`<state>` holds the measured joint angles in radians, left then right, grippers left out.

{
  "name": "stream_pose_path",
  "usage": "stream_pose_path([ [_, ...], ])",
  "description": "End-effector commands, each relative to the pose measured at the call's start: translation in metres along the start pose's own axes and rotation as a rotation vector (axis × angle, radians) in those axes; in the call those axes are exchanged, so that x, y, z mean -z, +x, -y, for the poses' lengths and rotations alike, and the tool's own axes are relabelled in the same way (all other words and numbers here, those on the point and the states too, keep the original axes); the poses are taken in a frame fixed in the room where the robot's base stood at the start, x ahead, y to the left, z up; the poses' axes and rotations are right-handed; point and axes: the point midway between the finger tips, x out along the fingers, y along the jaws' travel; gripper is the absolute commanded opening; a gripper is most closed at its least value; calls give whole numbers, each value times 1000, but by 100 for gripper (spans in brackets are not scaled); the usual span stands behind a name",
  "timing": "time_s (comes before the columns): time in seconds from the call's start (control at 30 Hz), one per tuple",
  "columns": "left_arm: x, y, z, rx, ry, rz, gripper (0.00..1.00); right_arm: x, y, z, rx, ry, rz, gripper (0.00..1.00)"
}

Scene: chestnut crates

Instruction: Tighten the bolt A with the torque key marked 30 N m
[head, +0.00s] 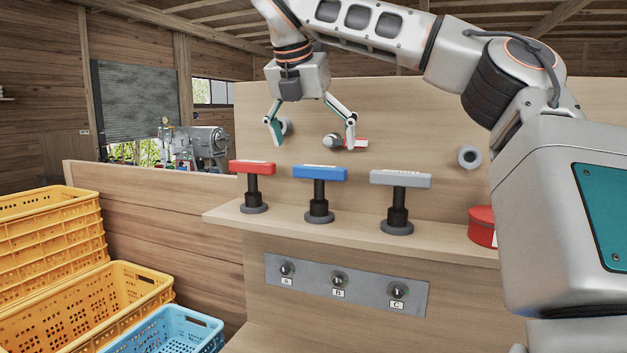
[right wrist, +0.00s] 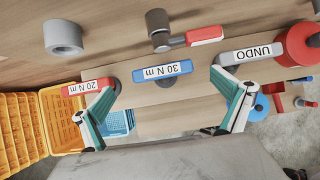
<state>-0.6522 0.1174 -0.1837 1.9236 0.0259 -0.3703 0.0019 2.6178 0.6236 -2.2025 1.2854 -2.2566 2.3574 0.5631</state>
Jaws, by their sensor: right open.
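The key with the blue handle (head: 320,173) stands upright in the middle of the shelf; in the right wrist view its label reads 30 N m (right wrist: 160,72). A red-handled key (head: 252,167), labelled 20 N m, stands left of it and a grey-handled key (head: 400,179), labelled UNDO, right of it. Bolt A (head: 287,269) is the leftmost on the grey plate below the shelf. My right gripper (head: 314,140) is open and empty above the blue handle, its fingers spread wide. In the right wrist view the gripper (right wrist: 165,95) has the blue handle between its fingers' directions. My left gripper is not in view.
Bolts B (head: 338,279) and C (head: 398,290) sit beside A on the plate (head: 368,287). A red round container (head: 483,222) is at the shelf's right. Grey round fittings (head: 469,157) and a red-handled fitting stick out of the back panel. Yellow crates (head: 50,235) and a blue crate (head: 175,328) stand left.

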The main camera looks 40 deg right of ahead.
Motion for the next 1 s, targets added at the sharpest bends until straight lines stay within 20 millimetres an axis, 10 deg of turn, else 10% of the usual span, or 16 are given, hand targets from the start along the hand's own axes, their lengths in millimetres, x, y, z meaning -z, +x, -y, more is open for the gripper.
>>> stream_pose_path([
  [0.5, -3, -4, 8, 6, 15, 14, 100, 5, 63, 3, -1, -4, -4, 100],
  [0.8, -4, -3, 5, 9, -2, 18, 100, 5, 68, 2, -2, -4, -1, 100],
  [1.0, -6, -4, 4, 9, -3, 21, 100, 5, 68, 2, -2, -4, -2, 55],
])
